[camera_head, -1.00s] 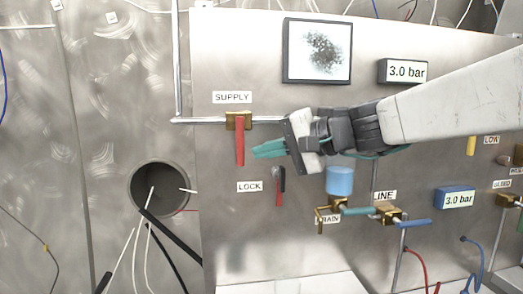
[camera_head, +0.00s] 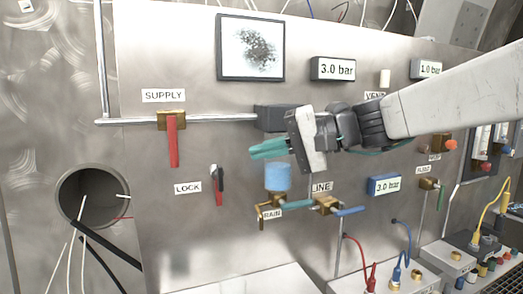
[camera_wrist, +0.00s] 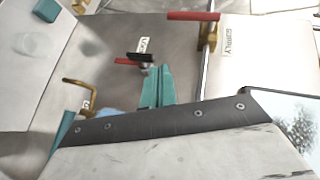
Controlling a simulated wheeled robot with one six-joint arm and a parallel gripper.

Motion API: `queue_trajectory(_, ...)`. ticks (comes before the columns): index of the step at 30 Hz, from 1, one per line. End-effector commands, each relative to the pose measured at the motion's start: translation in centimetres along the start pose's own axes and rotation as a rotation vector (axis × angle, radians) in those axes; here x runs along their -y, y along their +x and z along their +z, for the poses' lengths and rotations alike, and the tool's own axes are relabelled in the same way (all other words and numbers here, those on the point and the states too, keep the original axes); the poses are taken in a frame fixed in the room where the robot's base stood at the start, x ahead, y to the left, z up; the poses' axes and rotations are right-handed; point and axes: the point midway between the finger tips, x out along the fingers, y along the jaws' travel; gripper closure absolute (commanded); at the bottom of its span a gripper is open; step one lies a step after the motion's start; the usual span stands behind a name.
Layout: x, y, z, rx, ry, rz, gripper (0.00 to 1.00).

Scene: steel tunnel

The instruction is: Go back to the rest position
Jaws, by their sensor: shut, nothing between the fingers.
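My gripper (camera_head: 268,149) is shut and empty, its teal fingers pointing left in front of the panel in the head view. The fingers also show in the wrist view (camera_wrist: 157,84). The red SUPPLY handle (camera_head: 173,142) hangs straight down from its brass valve, to the left of the fingers and apart from them. The LOCK switch (camera_head: 217,184), with a black and red lever, is below and left of the fingers. In the wrist view the LOCK lever (camera_wrist: 128,61) lies just beyond the fingertips, and the SUPPLY handle (camera_wrist: 193,16) is at the top.
The blue cup-like part (camera_head: 278,177) and the DRAIN and LINE valves (camera_head: 326,204) are just below my gripper. A round hole (camera_head: 92,197) with cables is at the left. Cables and sockets (camera_head: 395,275) fill the lower right.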

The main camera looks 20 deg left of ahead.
Motion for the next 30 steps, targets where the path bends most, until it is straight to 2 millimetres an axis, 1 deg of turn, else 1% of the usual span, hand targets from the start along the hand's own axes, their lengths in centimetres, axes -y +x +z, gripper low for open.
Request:
queue_trajectory(8, -0.2, 0.0, 0.1, 0.008, 0.019, 0.008, 1.0)
queue_trajectory(11, -3.0, 0.2, 1.7, 0.058, 0.045, 0.089, 1.0)
queue_trajectory(13, -5.9, -0.6, 4.2, 0.111, 0.058, 0.19, 1.0)
queue_trajectory(14, -7.2, -1.6, 5.4, 0.13, 0.06, 0.243, 1.0)
queue_trajectory(15, -9.1, -3.3, 7.1, 0.15, 0.064, 0.32, 1.0)
queue_trajectory(17, -11.8, -6.3, 9.5, 0.171, 0.069, 0.434, 1.0)
queue_trajectory(18, -13.4, -8.4, 11.1, 0.179, 0.072, 0.508, 1.0)
queue_trajectory(20, -15.7, -11.7, 13.4, 0.185, 0.079, 0.616, 1.0)
queue_trajectory(21, -17.1, -14.0, 15.1, 0.187, 0.085, 0.688, 1.0)
queue_trajectory(23, -19.2, -17.4, 17.5, 0.182, 0.094, 0.794, 1.0)
queue_trajectory(24, -20.5, -19.6, 19.1, 0.177, 0.101, 0.864, 1.0)
queue_trajectory(26, -22.3, -23.0, 21.8, 0.165, 0.115, 0.968, 1.0)
queue_trajectory(27, -23.4, -25.2, 23.5, 0.152, 0.124, 1.036, 1.0)
queue_trajectory(30, -25.4, -29.6, 27.4, 0.115, 0.148, 1.177, 1.0)
